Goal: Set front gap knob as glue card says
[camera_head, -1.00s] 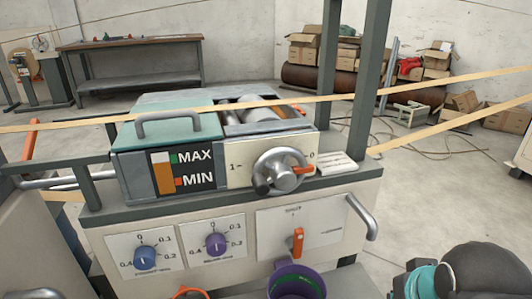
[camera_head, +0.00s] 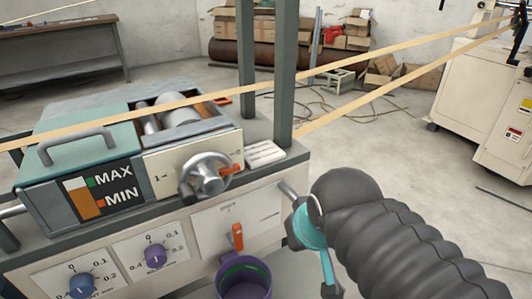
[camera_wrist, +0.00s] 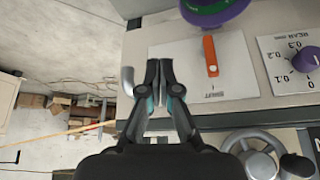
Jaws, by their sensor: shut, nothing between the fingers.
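A blue knob (camera_head: 80,287) sits low on the machine's front panel at the bottom left of the head view, its dial marked 0 to 0.4. A purple knob (camera_head: 155,256) on a similar dial is to its right. In the wrist view the purple knob (camera_wrist: 306,60) has a plate that reads REAR. A small pale card or pad (camera_head: 264,154) lies on the ledge right of the handwheel; its writing is too small to read. My gripper (camera_wrist: 158,62) is shut and empty, before the panel near the grey handle. It is apart from both knobs.
The handwheel (camera_head: 206,178), orange lever (camera_head: 237,237), grey handle (camera_head: 290,192) and purple cup (camera_head: 243,280) stick out from the machine. A tan strap (camera_head: 390,57) runs past the upright post (camera_head: 284,70).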

